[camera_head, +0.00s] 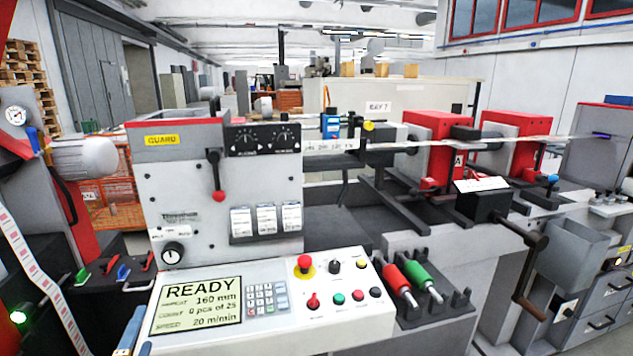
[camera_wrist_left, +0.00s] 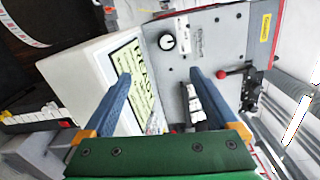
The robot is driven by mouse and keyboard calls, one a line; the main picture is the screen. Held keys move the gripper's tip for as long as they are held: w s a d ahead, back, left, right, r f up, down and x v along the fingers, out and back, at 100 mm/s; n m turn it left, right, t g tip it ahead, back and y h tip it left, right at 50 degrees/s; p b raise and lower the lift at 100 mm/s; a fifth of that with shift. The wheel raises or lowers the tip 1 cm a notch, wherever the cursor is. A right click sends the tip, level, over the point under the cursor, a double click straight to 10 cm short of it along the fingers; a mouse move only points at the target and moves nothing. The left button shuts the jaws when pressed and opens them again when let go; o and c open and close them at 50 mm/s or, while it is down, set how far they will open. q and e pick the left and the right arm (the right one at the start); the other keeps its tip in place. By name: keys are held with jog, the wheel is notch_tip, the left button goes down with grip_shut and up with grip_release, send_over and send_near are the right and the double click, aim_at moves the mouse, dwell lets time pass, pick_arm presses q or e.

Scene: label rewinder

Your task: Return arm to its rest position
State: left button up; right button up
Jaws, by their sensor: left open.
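My left gripper (camera_wrist_left: 160,77) shows in the left wrist view with two blue fingers apart, orange finger bases and a green palm. Nothing is seen between the fingers except the control panel and machine front behind them. In the head view only the tips of my left gripper (camera_head: 138,340) show at the bottom edge, by the left end of the control panel (camera_head: 330,322). The display (camera_head: 203,303) reads READY, 160 mm, 0 pcs of 25, 20 m/min; it also shows in the left wrist view (camera_wrist_left: 140,85). My right gripper is not in view.
The grey machine front (camera_head: 185,190) carries a red-knobbed lever (camera_head: 218,194) and label cards (camera_head: 265,219). A red and a green roller (camera_head: 424,278) lie right of the panel. A crank handle (camera_head: 530,292) juts out at right. A label strip (camera_head: 35,268) hangs at left.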

pick_arm(q)
jog(key=s+d+f+n+g, duration=0.4)
jog(key=s+f+n+g, duration=0.4)
jog(key=f, duration=0.4)
jog(key=s+d+f+n+g+h, duration=0.25)
jog(key=s+d+f, duration=0.2)
jog(key=s, duration=0.25)
jog(key=s+d+f+n+g+h, duration=0.2)
jog(key=s+d+f+n+g, duration=0.15)
jog(key=s+d, duration=0.35)
notch_tip(320, 180, down, 15)
jog(key=s+a, duration=0.1)
jog(key=s, duration=0.2)
jog(key=s+a+f+g, duration=0.2)
jog(key=s+f, duration=0.8)
jog(key=s, duration=0.2)
jog(key=shift+a+f, duration=0.2)
jog(key=shift+f, duration=0.2)
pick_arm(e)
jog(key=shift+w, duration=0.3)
pick_arm(q)
jog(key=shift+c, duration=0.2)
